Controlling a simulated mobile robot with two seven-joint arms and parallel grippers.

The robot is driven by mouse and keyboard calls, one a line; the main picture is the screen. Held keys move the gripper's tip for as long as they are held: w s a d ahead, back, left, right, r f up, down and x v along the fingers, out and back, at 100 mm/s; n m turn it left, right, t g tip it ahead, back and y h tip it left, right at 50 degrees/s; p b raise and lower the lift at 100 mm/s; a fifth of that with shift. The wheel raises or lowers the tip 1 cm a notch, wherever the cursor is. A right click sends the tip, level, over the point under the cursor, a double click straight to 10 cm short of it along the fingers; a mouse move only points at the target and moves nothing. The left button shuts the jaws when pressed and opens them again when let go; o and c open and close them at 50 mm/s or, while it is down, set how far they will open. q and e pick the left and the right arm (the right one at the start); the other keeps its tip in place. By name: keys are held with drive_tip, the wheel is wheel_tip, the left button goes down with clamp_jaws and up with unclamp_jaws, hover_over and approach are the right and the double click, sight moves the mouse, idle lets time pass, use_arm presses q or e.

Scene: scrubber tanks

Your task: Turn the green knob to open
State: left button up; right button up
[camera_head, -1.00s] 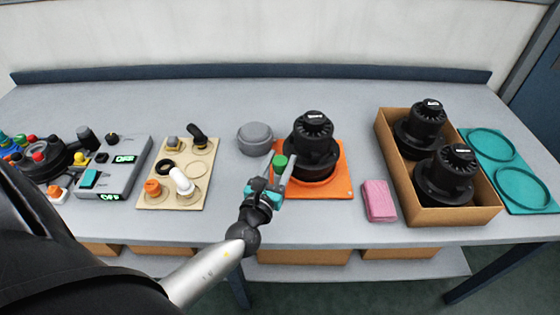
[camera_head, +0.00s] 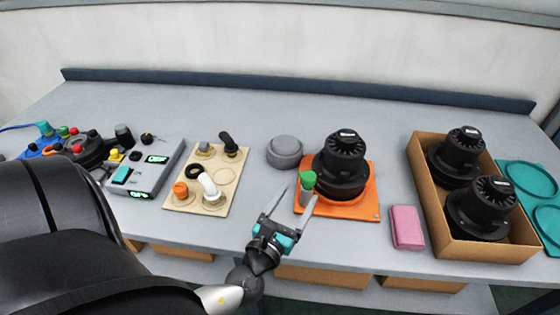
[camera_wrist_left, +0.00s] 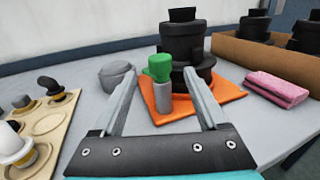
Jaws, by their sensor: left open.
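The green knob (camera_head: 308,180) tops a short grey post at the front left of a black tank unit (camera_head: 345,160) on an orange mat (camera_head: 366,207). In the left wrist view the green knob (camera_wrist_left: 160,67) stands upright between the spread fingers, farther off than their tips. My left gripper (camera_head: 294,194) is open and empty, just in front and to the left of the knob, apart from it as far as I can tell. My right gripper does not show.
A grey round lid (camera_head: 285,152) lies left of the tank. A pink sponge (camera_head: 407,228) and a cardboard box (camera_head: 480,247) with two black units are at right. A beige board (camera_head: 225,207) with fittings and a grey control box (camera_head: 146,180) are at left.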

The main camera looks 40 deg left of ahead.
use_arm(q)
drive_tip(key=b+v, duration=0.1)
drive_tip(key=v, duration=0.7)
idle(0.5)
